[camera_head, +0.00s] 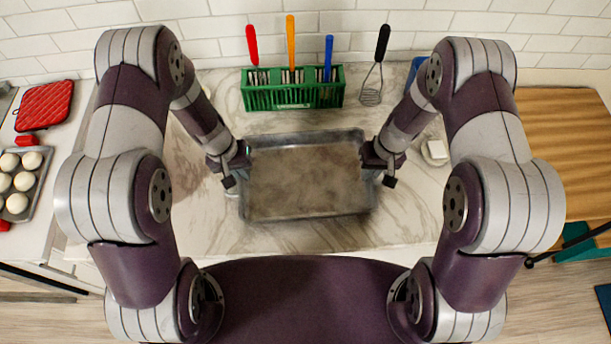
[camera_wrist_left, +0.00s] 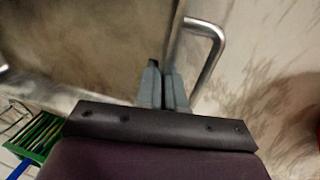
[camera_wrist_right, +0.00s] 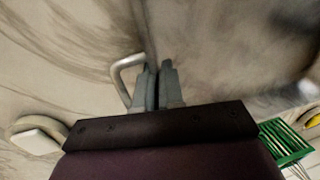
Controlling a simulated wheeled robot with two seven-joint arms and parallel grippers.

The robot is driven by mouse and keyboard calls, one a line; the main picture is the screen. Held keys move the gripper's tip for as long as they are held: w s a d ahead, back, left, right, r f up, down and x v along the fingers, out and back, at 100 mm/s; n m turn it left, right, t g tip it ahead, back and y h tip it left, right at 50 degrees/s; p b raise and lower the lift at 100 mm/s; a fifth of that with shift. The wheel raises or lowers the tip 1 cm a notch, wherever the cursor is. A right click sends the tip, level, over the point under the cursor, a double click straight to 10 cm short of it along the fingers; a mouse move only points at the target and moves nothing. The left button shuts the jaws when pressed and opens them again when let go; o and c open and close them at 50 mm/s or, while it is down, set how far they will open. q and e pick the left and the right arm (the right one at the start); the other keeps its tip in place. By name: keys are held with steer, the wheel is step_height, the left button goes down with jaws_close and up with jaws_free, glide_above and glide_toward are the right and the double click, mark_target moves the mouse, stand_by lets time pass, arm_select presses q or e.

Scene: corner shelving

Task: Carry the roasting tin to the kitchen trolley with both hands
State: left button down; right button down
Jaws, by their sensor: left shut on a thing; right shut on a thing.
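The roasting tin (camera_head: 310,180), a grey rectangular metal pan, is level over the marble counter in front of my body. I cannot tell whether it touches the counter. My left gripper (camera_head: 240,165) is shut on its left end; in the left wrist view the fingers (camera_wrist_left: 163,85) pinch the tin's edge beside a wire handle (camera_wrist_left: 208,45). My right gripper (camera_head: 376,165) is shut on its right end; in the right wrist view the fingers (camera_wrist_right: 158,82) close at the edge beside the other handle (camera_wrist_right: 122,75). A wooden top (camera_head: 560,130) at the right may be the kitchen trolley.
A small white block on a dish (camera_head: 437,150) is right of my right gripper. A tray of buns (camera_head: 20,185) and a red mitt (camera_head: 45,105) are at far left.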

arm_select(q)
steer(key=shift+w+a, duration=0.1)
steer(key=shift+a, duration=0.1)
arm_select(e)
steer(key=shift+w+d, duration=0.1)
steer(key=shift+d, duration=0.1)
